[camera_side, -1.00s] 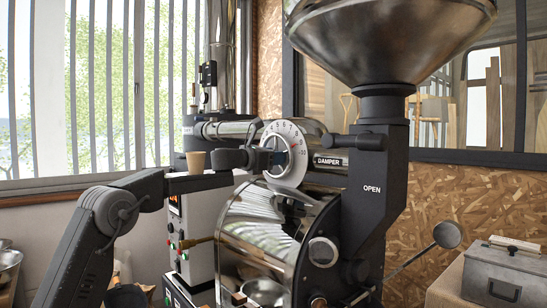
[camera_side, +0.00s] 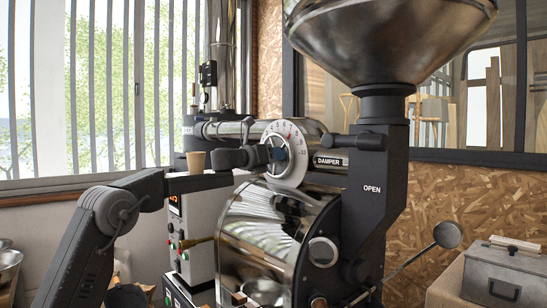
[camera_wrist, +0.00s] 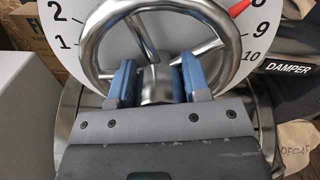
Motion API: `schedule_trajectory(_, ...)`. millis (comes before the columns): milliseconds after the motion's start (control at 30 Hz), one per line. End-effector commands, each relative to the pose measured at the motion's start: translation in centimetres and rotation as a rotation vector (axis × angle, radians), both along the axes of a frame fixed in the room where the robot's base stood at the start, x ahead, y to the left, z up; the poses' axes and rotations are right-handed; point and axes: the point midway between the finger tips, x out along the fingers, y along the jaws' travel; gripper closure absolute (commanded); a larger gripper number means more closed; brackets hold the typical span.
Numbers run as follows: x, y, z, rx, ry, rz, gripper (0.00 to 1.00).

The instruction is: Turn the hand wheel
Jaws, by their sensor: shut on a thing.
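The hand wheel (camera_wrist: 92,47) is a shiny metal ring with spokes, set in front of a white numbered dial (camera_wrist: 70,72). In the wrist view my gripper's (camera_wrist: 158,80) two blue fingers lie inside the ring, on either side of its central metal hub. A red pointer (camera_wrist: 238,8) sits near the 8. In the side view my gripper (camera_side: 276,153) reaches the front of the dial (camera_side: 297,170) from the left and hides much of the wheel. The red pointer (camera_side: 290,136) shows there at the upper part of the dial.
A paper cup (camera_side: 195,162) stands on the ledge left of my gripper. The roaster drum (camera_side: 255,235) is just below the dial, and the DAMPER pipe (camera_side: 331,161) is to its right. A dark chute (camera_side: 372,190) stands farther right, under the hopper (camera_side: 390,35).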

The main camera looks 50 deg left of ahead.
Motion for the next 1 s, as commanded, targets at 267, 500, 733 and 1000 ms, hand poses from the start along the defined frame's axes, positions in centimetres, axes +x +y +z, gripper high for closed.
schedule_trajectory(267, -0.01, 0.03, 0.06, -0.266, -0.002, -0.001, 0.99)
schedule_trajectory(500, -0.02, 0.06, 0.06, -0.493, -0.002, -0.001, 0.99)
schedule_trajectory(733, -0.03, 0.09, 0.05, -0.712, -0.002, -0.001, 0.99)
schedule_trajectory(1000, -0.03, 0.12, 0.03, -0.962, -0.002, -0.001, 0.99)
